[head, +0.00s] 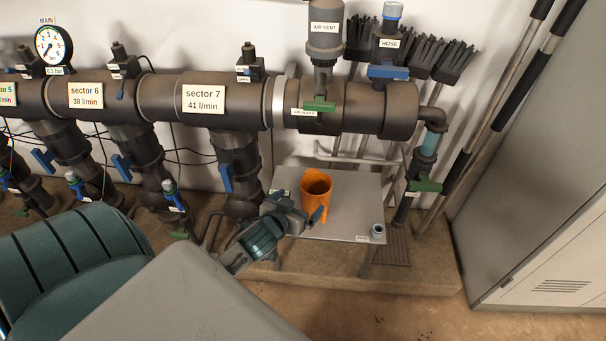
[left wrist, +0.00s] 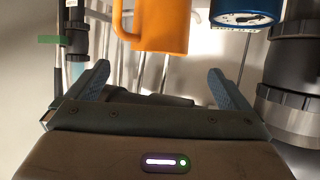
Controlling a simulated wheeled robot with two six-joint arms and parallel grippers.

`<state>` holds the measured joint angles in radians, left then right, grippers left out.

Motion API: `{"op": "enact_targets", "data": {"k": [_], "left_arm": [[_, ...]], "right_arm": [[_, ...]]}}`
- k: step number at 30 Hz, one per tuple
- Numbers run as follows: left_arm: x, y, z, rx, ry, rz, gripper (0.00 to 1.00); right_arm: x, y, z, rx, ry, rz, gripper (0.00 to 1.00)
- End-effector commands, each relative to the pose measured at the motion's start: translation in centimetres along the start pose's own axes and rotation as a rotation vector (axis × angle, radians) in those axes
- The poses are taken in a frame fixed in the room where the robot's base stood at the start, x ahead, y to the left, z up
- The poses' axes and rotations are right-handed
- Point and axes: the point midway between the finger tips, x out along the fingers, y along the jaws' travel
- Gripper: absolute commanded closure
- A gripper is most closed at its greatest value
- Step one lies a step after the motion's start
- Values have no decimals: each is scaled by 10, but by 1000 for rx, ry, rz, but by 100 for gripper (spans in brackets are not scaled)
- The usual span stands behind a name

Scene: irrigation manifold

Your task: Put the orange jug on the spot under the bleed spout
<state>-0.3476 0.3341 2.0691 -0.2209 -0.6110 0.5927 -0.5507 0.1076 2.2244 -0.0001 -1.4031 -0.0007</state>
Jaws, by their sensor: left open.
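The orange jug (head: 316,196) stands upright and open-topped on a small grey table (head: 345,207) under the manifold. In the left wrist view the jug (left wrist: 162,25) shows past my fingers, cut off by the top edge, its handle on the left. My left gripper (head: 299,211) is at the table's left part, close to the jug; in the left wrist view it is open (left wrist: 158,78), with nothing between its fingers. A pipe with a green valve (head: 425,186) comes down at the right end of the manifold, above a floor grating (head: 396,247). My right gripper is out of view.
A small grey plug (head: 378,231) sits at the table's right front corner. A blue-rimmed dial (left wrist: 246,14) is right of the jug in the left wrist view. Brooms lean behind, and a grey cabinet (head: 540,190) stands at the right.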

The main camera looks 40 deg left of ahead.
Motion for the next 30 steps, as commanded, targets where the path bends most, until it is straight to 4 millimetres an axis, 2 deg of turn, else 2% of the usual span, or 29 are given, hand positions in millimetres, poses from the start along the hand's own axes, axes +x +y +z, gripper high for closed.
{"op": "enact_targets", "data": {"k": [2,4,7,12,15,18,20,30], "left_arm": [[-6,0,6,4,-24,-7,0],[-14,1,22,17,-86,-25,0],[-36,5,62,56,-256,-54,0],[-94,21,133,157,-606,-29,0],[-125,31,159,203,-762,19,0],[-146,38,173,234,-856,59,0],[-152,40,177,243,-882,72,0],[-154,40,178,248,-892,76,0]], "right_arm": [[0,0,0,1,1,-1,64],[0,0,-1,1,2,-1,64],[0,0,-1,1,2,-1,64],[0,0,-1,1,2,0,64],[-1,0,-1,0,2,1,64],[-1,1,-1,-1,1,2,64],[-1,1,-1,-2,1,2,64],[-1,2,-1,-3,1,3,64]]}}
